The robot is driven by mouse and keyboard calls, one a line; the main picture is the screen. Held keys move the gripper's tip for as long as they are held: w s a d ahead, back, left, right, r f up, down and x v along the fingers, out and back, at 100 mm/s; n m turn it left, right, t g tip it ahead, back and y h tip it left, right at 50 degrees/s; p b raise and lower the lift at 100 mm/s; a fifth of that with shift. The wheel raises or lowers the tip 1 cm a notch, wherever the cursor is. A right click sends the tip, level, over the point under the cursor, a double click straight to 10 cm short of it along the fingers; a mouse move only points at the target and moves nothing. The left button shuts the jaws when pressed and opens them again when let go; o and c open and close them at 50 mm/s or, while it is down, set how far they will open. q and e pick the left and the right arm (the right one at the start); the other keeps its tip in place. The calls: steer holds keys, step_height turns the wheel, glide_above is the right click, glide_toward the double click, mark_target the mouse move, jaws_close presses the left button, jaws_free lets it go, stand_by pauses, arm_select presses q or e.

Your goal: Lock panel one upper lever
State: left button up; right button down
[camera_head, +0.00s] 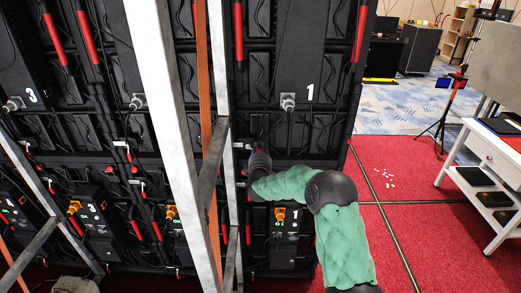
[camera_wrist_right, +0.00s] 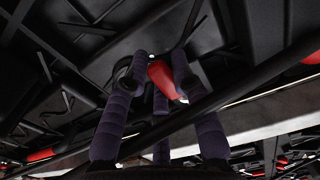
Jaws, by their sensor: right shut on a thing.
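Panel one (camera_head: 310,50) is a black video-wall back marked with a white 1, in the middle of the head view. My right gripper (camera_head: 260,160) is at its lower left side, by the panel's edge; the green-sleeved right arm reaches in from the lower right. In the right wrist view, the dark padded fingers of my right gripper (camera_wrist_right: 160,62) are closed around a red lever (camera_wrist_right: 164,80). The lever lies tilted between the fingers. In the head view the gripper hides this lever. My left gripper is not in view.
A pale metal upright (camera_head: 165,120) and an orange strap (camera_head: 206,130) stand left of my right gripper. Other red levers (camera_head: 359,35) hang on the panels. A box marked 1 (camera_head: 291,245) sits below. Red carpet is open at the right, before a white table (camera_head: 490,150).

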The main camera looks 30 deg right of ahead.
steer(key=shift+f, duration=0.2)
steer(key=f+m+b, duration=0.1)
steer(key=m, duration=0.2)
steer(key=shift+f+b, duration=0.15)
steer(key=shift+b, duration=0.25)
steer(key=shift+w+a+f+m+b, duration=0.55)
steer(key=shift+m+b, duration=0.75)
steer(key=shift+m, duration=1.15)
steer(key=shift+w+a+f+m+b, duration=0.25)
steer(key=shift+a+f+m+b, duration=0.8)
steer(key=shift+m, duration=1.45)
steer(key=shift+w+a+f+m+b, duration=0.45)
steer(key=shift+m+b, duration=1.1)
steer(key=shift+m, duration=0.9)
steer(key=c, duration=1)
jaws_free()
steer(key=shift+r, duration=0.1)
